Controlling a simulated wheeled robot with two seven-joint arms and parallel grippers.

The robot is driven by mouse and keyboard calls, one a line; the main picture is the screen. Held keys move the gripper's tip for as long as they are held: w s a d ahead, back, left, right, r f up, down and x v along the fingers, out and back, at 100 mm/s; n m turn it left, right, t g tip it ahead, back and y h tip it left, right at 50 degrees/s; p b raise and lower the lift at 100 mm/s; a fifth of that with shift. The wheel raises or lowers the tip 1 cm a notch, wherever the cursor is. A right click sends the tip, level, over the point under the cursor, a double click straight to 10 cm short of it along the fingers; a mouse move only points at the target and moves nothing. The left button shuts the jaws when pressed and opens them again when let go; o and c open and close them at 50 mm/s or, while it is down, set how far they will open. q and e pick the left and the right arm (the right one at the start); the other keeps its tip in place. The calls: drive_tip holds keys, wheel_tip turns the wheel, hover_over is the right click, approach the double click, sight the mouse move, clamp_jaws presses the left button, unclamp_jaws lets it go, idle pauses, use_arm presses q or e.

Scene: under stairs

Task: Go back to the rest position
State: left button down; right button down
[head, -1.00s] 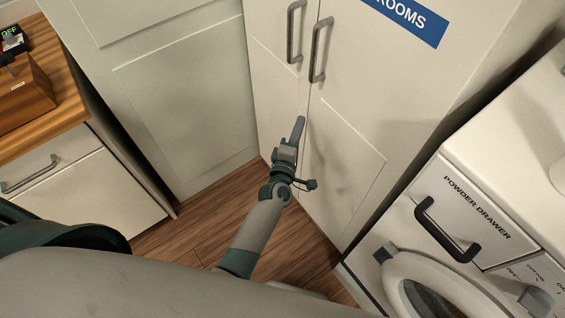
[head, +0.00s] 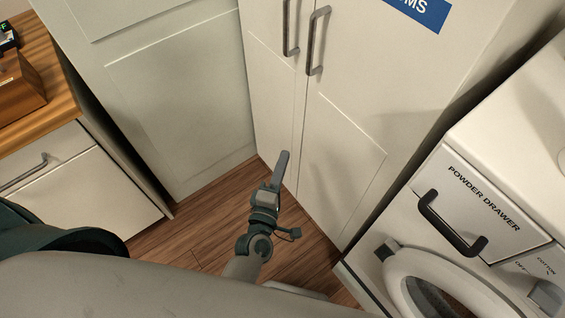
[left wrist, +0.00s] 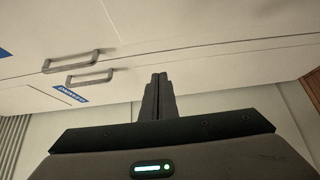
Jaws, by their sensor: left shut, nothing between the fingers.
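My left gripper (head: 283,168) shows in the middle of the head view, in front of the closed cupboard doors and above the wood floor. It is shut, with nothing between its fingers, and points up toward the doors. In the left wrist view the two fingers (left wrist: 158,95) lie close together, with the cupboard doors and their handles beyond. My right gripper is not in view.
White cupboard doors (head: 345,150) with two grey handles (head: 316,42) stand ahead. A washing machine (head: 475,205) with a powder drawer is at right. A wooden-topped cabinet (head: 75,165) is at left. Wood floor (head: 200,215) shows between them.

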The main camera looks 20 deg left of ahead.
use_arm(q)
drive_tip(key=shift+s, duration=0.1)
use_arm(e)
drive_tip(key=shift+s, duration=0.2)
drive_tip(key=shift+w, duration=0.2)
